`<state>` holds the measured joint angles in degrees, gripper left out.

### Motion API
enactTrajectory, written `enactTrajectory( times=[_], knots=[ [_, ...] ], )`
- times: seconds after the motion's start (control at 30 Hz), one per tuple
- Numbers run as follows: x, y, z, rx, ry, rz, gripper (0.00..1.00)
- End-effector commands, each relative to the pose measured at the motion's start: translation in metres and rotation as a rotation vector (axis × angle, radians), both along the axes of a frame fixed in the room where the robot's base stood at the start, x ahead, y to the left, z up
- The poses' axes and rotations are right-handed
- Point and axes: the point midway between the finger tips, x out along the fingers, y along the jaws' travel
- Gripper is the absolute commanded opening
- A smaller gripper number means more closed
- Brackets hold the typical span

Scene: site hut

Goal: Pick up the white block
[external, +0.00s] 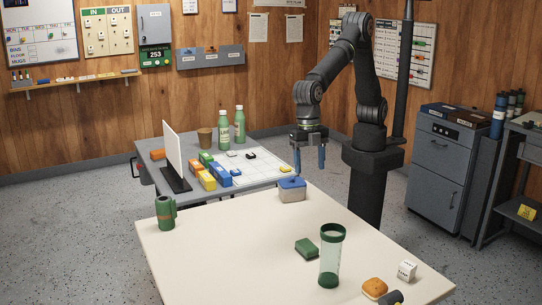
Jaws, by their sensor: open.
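The white block (407,270) is a small cube with dark markings on one face. It sits on the pale table (225,235) near the right corner, behind an orange-brown item. My gripper (309,167) has two blue fingers pointing down, spread apart with nothing between them. It hangs in the air toward the back of the pale table, well away from the white block, up and to its left in the picture.
A blue-lidded box (292,190) stands below my gripper. The table's middle left is clear.

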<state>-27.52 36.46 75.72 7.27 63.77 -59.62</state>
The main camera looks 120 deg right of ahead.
Motion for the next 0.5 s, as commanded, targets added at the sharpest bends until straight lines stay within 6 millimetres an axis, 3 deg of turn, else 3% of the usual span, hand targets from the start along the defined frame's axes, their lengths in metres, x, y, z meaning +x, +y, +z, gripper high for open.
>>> enactTrajectory(
  times=[0.03, 0.2, 0.33, 0.4, 0.5],
  knots=[
    [-0.009, 0.042, -0.01, 0.031, 0.001, 0.053, 0.62],
    [-0.049, 0.163, -0.033, 0.144, 0.0, 0.185, 0.62],
    [-0.082, 0.229, -0.045, 0.208, 0.006, 0.254, 0.62],
    [-0.096, 0.252, -0.05, 0.231, 0.008, 0.278, 0.62],
    [-0.108, 0.271, -0.054, 0.251, 0.011, 0.298, 0.62]
  ],
)
